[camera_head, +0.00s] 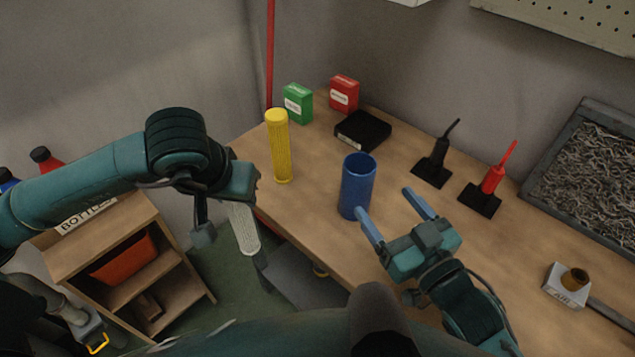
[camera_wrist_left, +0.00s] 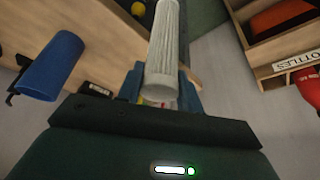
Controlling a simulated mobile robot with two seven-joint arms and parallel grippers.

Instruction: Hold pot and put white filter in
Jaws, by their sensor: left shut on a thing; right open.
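A blue cylindrical pot (camera_head: 359,184) with an open top stands upright on the wooden table. My right gripper (camera_head: 388,210) is open in front of it; its left finger is close to the pot's lower side, and I cannot tell if they touch. A white ribbed filter (camera_head: 244,229) hangs below my left gripper (camera_head: 232,198), off the table's left edge. The left wrist view shows my left gripper (camera_wrist_left: 160,95) shut on the white filter (camera_wrist_left: 166,48). The pot also shows there (camera_wrist_left: 52,65), to the left, apart from the filter.
A yellow ribbed cylinder (camera_head: 279,146) stands upright behind the pot, to the left. Green (camera_head: 298,103) and red (camera_head: 344,94) boxes and a black box (camera_head: 362,130) are at the back. Black (camera_head: 436,158) and red (camera_head: 490,185) tools on bases stand right. A shelf (camera_head: 130,262) is lower left.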

